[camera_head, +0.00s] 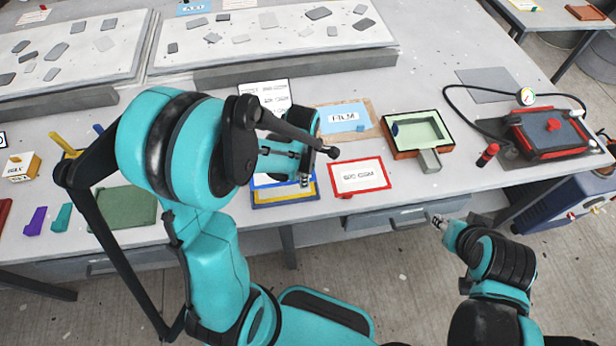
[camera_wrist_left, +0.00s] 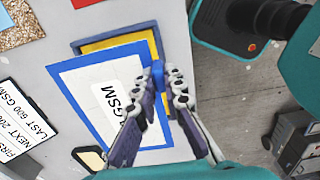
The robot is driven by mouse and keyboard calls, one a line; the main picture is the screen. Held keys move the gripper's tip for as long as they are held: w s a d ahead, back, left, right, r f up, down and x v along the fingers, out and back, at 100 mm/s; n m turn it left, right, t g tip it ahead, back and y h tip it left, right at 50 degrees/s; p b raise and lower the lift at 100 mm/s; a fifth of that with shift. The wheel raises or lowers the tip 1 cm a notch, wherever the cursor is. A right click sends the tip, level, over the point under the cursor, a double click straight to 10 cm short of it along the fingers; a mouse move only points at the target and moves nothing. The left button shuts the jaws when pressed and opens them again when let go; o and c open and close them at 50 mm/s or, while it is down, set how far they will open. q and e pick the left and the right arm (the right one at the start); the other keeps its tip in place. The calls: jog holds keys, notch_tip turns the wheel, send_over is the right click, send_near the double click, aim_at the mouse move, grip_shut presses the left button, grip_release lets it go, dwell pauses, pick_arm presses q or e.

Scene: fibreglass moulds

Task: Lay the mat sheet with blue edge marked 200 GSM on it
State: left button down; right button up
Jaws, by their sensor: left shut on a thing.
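The white mat sheet with a blue edge (camera_wrist_left: 72,78) lies over or just above a yellow, blue-rimmed tray (camera_wrist_left: 120,41) in the left wrist view. Its label ends in GSM; the fingers hide the number. My left gripper (camera_wrist_left: 163,88) is shut on a blue tab (camera_wrist_left: 158,76) at the sheet's edge.
A red-edged sheet (camera_head: 361,177) lies right of the tray. Behind are a light blue card (camera_head: 345,117) and an order sign (camera_wrist_left: 20,118). A red-framed box with a gauge (camera_head: 548,134) and a black hose stands far right.

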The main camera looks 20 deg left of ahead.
pick_arm(q)
jog(key=shift+f+b, duration=0.15)
jog(key=shift+b, duration=0.15)
notch_tip(320, 180, down, 6)
jog(key=b, duration=0.6)
jog(key=shift+f, duration=0.25)
jog(key=shift+g, duration=0.3)
dwell(0.5)
jog(key=shift+f+b, duration=0.3)
jog(key=shift+b, duration=0.35)
dwell(0.4)
jog(key=shift+f+b, duration=0.55)
jog(key=shift+f, duration=0.05)
